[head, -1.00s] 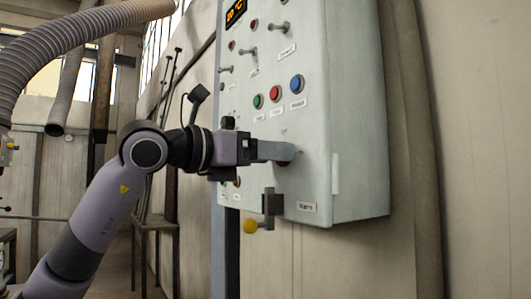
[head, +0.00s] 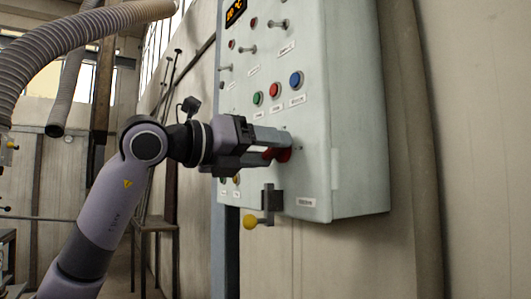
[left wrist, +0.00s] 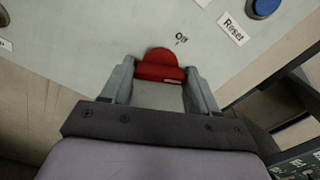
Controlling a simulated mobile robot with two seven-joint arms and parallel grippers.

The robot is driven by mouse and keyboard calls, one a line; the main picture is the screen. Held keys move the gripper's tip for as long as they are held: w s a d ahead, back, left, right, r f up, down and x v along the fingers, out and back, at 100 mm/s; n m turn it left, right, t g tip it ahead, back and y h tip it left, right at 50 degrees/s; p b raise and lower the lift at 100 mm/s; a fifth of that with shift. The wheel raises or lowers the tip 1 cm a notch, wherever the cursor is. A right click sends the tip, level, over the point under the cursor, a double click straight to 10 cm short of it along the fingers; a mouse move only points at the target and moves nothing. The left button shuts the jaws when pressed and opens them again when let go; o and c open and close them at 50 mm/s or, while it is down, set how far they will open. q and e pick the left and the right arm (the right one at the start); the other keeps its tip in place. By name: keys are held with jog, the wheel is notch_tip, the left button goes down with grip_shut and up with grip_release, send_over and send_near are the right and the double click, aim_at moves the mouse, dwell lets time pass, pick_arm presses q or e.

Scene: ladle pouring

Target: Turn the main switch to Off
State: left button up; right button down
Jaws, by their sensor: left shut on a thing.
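The main switch is a red knob (head: 284,154) low on the front of the grey control panel (head: 352,120). My left gripper (head: 276,149) reaches it from the left, one finger above the other in the head view, and is shut on it. In the left wrist view the red knob (left wrist: 160,62) sits between the two grey fingers of my left gripper (left wrist: 160,74). The fingers partly hide the knob in the head view. My right gripper is not in view.
Green (head: 258,98), red (head: 275,90) and blue (head: 296,80) buttons are above my gripper, with toggle levers higher up. A yellow-ended lever (head: 251,221) on a dark bracket juts out below. Bare wall lies right of the panel.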

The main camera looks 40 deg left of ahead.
pick_arm(q)
jog(key=n, duration=0.3)
jog(key=n+b, duration=0.1)
jog(key=n, duration=0.8)
jog(key=shift+n+b, duration=0.35)
jog(key=shift+n, duration=0.05)
dwell(0.3)
jog(key=o, duration=1.1)
jog(key=shift+c, duration=0.2)
